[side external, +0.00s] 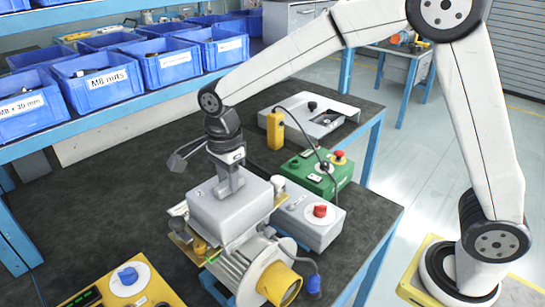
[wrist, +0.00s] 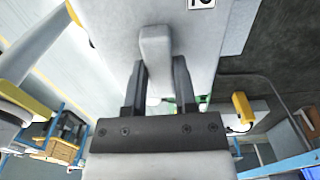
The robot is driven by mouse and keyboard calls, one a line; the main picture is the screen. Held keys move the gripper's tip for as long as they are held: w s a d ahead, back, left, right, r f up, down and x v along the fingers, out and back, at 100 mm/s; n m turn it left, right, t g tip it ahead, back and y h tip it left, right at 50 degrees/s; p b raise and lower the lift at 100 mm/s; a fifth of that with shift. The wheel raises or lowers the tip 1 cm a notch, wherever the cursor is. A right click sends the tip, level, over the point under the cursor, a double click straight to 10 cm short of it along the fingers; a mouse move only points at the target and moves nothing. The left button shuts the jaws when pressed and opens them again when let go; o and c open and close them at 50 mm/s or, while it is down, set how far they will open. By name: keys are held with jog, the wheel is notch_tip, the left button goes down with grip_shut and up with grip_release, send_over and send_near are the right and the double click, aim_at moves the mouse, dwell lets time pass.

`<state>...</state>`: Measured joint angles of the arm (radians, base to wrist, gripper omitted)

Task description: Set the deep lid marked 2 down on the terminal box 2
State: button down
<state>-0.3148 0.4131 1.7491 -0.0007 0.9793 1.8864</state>
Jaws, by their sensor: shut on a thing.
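The deep grey lid (side external: 228,210) is a box-shaped cover with a raised handle on top. My gripper (side external: 230,182) is shut on that handle from above. In the wrist view the handle (wrist: 156,50) sits between the two dark fingers of my gripper (wrist: 159,75). A white label (wrist: 201,3) with a black mark is cut off at the top edge, so I cannot read it fully. The lid is over the motor of the blower (side external: 240,275). It hides the terminal box beneath, and I cannot tell whether they touch.
A grey control box (side external: 315,228) with a red knob stands close to the right of the lid. A green box (side external: 318,175) with a red button and a yellow pendant (side external: 275,131) are behind. A yellow panel (side external: 125,290) lies front left. The dark bench (side external: 120,200) is clear at left.

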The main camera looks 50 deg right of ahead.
jog(key=shift+c, duration=1.6)
grip_release()
jog(key=shift+r, duration=0.1)
jog(key=shift+r, duration=3.8)
